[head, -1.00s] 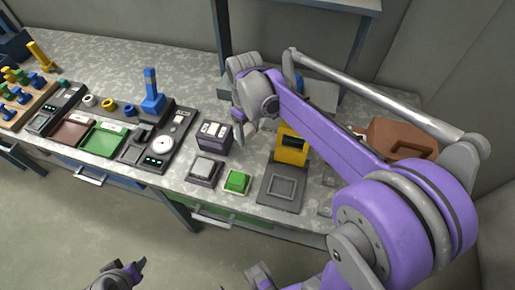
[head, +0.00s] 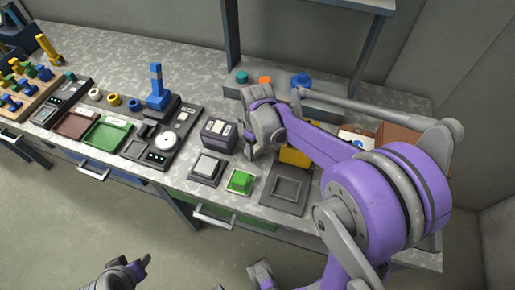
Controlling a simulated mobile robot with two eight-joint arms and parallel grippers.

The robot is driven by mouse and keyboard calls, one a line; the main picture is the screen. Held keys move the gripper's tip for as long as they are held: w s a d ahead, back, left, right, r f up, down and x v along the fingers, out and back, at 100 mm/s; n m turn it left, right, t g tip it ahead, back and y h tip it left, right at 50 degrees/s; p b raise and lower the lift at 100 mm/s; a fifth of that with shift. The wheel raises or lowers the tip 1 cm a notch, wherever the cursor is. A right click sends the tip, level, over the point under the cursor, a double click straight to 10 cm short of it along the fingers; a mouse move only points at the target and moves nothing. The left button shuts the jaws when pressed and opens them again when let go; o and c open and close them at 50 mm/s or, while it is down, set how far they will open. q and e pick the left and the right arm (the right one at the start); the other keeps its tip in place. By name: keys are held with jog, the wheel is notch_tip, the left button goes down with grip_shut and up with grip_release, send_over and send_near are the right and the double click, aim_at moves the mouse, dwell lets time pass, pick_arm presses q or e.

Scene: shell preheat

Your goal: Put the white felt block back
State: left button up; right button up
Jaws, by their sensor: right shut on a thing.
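My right gripper (head: 250,152) is over the bench, fingers pointing down, just right of a dark box with pale panels on top (head: 219,134). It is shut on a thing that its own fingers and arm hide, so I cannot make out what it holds. I cannot pick out the white felt block with certainty. My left gripper (head: 141,268) is low at the bottom edge, in front of the bench and away from everything; its jaws are too small to read.
Below the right gripper are a grey-topped pad (head: 206,167), a green block (head: 240,181) and an empty dark tray (head: 287,189). My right arm partly hides a yellow box (head: 294,157) and a brown box (head: 396,137). A gauge panel (head: 164,140) stands left.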

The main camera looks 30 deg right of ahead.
aim_at(258, 148)
jog(key=shift+f, duration=0.1)
jog(key=o, duration=1.3)
jog(key=shift+r, duration=0.25)
notch_tip(258, 148, up, 11)
jog(key=p, duration=0.1)
jog(key=s+a+f+m+t, duration=0.1)
jog(key=s+a+f, duration=0.1)
jog(key=s, duration=0.3)
jog(key=s+a+f+m+t, duration=0.1)
jog(key=s+a+f+t, duration=0.1)
jog(key=s, duration=0.3)
jog(key=s+a+f+m+t, duration=0.1)
jog(key=s+a+f+t, duration=0.1)
jog(key=s, duration=0.3)
jog(key=shift+a+f+m, duration=0.25)
jog(key=shift+a+m, duration=0.05)
jog(key=shift+a, duration=0.45)
